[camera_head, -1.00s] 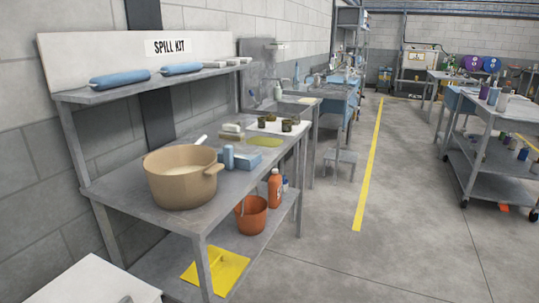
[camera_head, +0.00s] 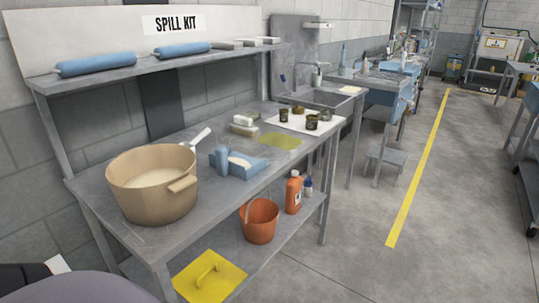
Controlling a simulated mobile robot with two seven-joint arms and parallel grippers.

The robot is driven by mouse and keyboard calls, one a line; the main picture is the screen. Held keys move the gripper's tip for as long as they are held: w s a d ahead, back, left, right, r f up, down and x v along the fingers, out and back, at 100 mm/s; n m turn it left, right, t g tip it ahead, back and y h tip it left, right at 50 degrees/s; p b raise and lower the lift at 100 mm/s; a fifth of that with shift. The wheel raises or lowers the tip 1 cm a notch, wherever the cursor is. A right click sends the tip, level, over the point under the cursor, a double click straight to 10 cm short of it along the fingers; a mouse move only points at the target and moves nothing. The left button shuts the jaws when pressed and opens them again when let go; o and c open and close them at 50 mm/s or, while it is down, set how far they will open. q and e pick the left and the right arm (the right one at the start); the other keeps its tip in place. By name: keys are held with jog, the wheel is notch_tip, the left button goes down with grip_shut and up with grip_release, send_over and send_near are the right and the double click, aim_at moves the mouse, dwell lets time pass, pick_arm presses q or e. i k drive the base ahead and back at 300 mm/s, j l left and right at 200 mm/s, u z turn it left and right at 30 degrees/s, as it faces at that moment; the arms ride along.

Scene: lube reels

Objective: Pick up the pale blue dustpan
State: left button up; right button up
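The pale blue dustpan (camera_head: 251,171) lies on the upper top of the grey metal workbench (camera_head: 212,192), right of a large tan pot (camera_head: 150,200). Something white shows inside the dustpan. A blue upright part stands at its left end; I cannot tell whether it is the dustpan's handle or a separate thing. Neither of my grippers can be made out in the head view.
A white-handled tool (camera_head: 198,138) leans by the pot. Sponge-like blocks (camera_head: 243,124), a yellow-green puddle (camera_head: 281,140) and dark cups on a white sheet (camera_head: 300,122) lie behind. An orange bucket (camera_head: 259,222) and orange bottle (camera_head: 293,193) stand below.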

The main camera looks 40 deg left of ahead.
aim_at(236, 154)
jog(key=i+l+u, duration=0.1)
jog(key=i+u, duration=0.15)
jog(key=i, duration=0.25)
jog(key=i+l+u, duration=0.25)
jog(key=i, duration=0.25)
jog(key=i+l+u, duration=0.1)
jog(key=i+u, duration=0.15)
jog(key=u, duration=0.2)
jog(key=i+l+u, duration=0.2)
jog(key=u, duration=0.2)
jog(key=i+l+u, duration=0.2)
jog(key=u, duration=0.25)
jog(key=i+l+u, duration=0.1)
jog(key=l+u, duration=0.3)
